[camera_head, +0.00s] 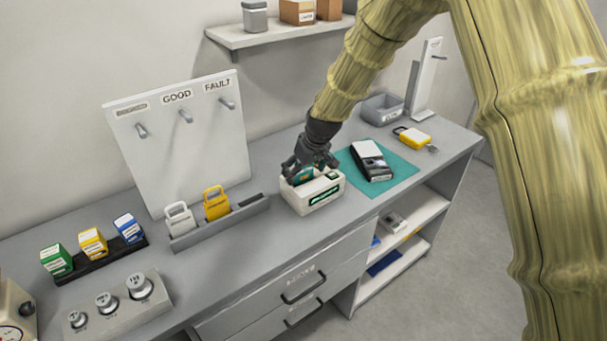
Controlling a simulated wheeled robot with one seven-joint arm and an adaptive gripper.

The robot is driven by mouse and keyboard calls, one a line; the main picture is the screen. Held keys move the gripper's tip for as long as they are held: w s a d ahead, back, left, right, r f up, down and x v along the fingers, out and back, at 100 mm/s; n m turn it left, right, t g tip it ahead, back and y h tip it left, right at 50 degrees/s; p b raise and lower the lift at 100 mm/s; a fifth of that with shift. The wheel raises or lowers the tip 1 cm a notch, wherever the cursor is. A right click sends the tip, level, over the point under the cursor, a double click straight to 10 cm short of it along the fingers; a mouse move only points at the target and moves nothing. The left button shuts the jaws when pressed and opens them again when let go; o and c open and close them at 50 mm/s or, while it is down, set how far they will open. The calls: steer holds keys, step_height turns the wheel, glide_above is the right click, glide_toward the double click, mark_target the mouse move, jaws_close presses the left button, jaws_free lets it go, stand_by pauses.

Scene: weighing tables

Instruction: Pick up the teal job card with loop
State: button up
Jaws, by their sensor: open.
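My gripper (308,170) is open and reaches down over a small white box (313,203) with a dark green label on its front. A teal piece (303,176), which looks like the teal job card, shows at the box's opening between and behind the dark fingers. Most of it is hidden by the gripper and the box wall, and its loop cannot be made out. I cannot tell whether the fingers touch it.
A teal mat (404,167) with a dark device (371,161) lies right of the box. A grey rack (220,222) with white and yellow looped cards stands left. A pegboard (182,145) rises behind it. A yellow tag (414,138) and grey bin (381,109) are at the right.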

steer(key=shift+f, duration=0.1)
steer(key=c, duration=1)
